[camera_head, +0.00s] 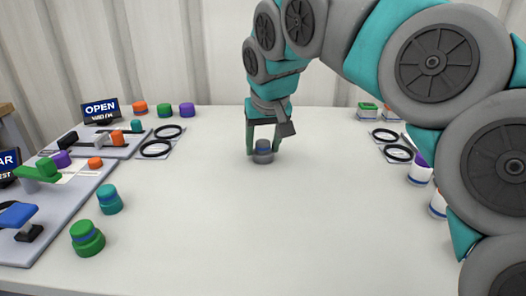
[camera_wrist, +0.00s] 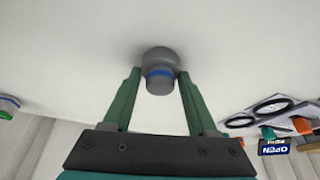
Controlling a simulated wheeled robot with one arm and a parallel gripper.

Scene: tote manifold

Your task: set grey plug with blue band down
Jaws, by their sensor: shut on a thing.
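The grey plug with blue band (camera_head: 263,156) is at the middle back of the white table, upright, with its wide base down. My gripper (camera_head: 263,148) is above it with its green fingers on either side of the plug. In the wrist view the plug (camera_wrist: 160,72) sits between the tips of my gripper (camera_wrist: 158,78), which is shut on it. The plug's base looks at or very close to the tabletop; I cannot tell whether it touches.
The table (camera_head: 250,220) is clear around the plug. At left are a teal plug (camera_head: 109,200), a green plug (camera_head: 87,239) and grey boards with valves. Black rings (camera_head: 157,149) lie at back left, more rings (camera_head: 398,152) at right. An OPEN sign (camera_head: 100,109) stands at back left.

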